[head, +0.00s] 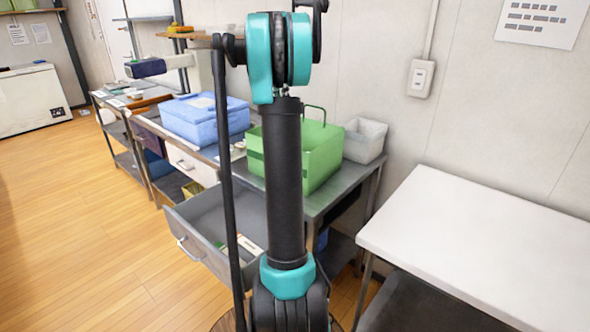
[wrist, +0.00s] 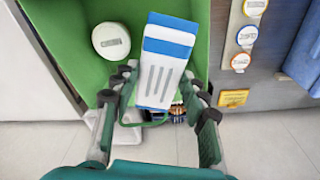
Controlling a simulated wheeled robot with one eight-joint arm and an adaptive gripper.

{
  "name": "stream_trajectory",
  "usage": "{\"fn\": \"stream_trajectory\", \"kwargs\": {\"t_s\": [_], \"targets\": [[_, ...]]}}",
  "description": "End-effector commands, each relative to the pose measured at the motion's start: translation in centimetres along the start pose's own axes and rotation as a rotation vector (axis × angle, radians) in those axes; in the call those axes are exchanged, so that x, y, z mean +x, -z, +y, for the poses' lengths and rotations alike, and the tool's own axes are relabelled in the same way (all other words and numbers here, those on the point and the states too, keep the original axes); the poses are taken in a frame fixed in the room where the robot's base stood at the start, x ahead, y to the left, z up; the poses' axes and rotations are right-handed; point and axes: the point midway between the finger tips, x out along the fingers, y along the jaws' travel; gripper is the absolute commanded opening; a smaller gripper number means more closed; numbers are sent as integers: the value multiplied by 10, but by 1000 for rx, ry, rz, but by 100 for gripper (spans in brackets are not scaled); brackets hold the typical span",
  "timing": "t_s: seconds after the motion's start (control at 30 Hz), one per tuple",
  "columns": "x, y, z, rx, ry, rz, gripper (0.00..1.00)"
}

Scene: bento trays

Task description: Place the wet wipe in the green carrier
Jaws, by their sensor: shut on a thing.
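The wet wipe (wrist: 168,50) is a white pack with blue bands and grey stripes. In the wrist view my gripper (wrist: 160,82) is shut on it, one finger on each side. The pack shows against the green carrier (wrist: 90,12), over its inside; its height above the floor of the carrier is hard to tell. The green carrier (head: 322,160) also stands on the metal table in the head view, partly behind my arm. The gripper and the wet wipe cannot be made out there.
A white round-topped item (wrist: 110,41) is inside the carrier. A white bin (head: 364,140) and a blue container (head: 205,118) flank the carrier. Round-lidded items (wrist: 247,37) and a yellow packet (wrist: 233,98) lie beside it. A drawer (head: 190,226) stands open below.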

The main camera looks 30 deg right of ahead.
Motion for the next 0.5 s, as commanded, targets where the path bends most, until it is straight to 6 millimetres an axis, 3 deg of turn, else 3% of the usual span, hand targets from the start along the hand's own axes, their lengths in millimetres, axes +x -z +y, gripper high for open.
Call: {"fn": "stream_trajectory", "kwargs": {"t_s": [0.37, 0.5], "targets": [[40, -5, 0, 0, 0, 0, 29], [68, -8, 0, 0, 0, 0, 29]]}}
